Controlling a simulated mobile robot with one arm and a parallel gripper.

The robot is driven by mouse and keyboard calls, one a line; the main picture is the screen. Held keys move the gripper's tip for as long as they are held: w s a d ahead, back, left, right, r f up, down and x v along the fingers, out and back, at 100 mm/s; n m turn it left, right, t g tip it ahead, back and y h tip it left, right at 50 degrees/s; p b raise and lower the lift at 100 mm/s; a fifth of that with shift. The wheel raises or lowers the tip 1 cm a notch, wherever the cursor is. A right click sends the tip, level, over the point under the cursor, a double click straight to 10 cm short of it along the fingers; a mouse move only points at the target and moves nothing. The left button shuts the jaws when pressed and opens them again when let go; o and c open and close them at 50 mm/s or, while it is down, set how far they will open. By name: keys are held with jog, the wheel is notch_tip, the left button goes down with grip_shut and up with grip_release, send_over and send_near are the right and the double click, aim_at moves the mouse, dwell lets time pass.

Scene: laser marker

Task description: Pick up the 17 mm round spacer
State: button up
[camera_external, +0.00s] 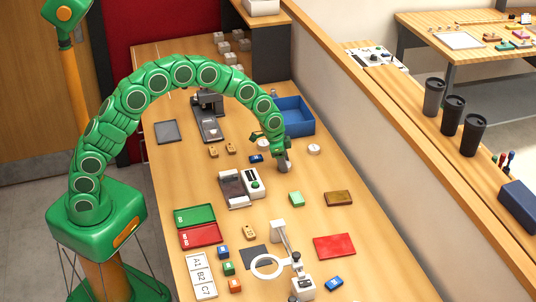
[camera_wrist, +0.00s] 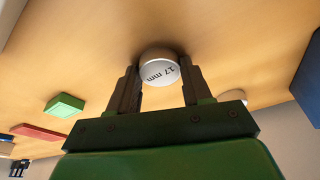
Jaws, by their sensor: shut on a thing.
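The 17 mm round spacer (camera_wrist: 159,72) is a short pale disc with "17 mm" printed on its face. It sits between the two dark fingers of my gripper (camera_wrist: 160,80) in the wrist view, which are shut on its sides. In the external view my gripper (camera_external: 284,166) points down at the table behind the small white-and-grey device.
A blue bin (camera_external: 294,112) stands behind. A white-and-grey device (camera_external: 252,184), a green block (camera_external: 296,198) and a brown block (camera_external: 338,198) lie in front.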

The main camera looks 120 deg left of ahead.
jog(key=shift+r, duration=0.6)
notch_tip(320, 180, up, 2)
jog(key=s+d+r, duration=0.9)
jog(key=s+d, duration=0.1)
jog(key=shift+r, duration=0.4)
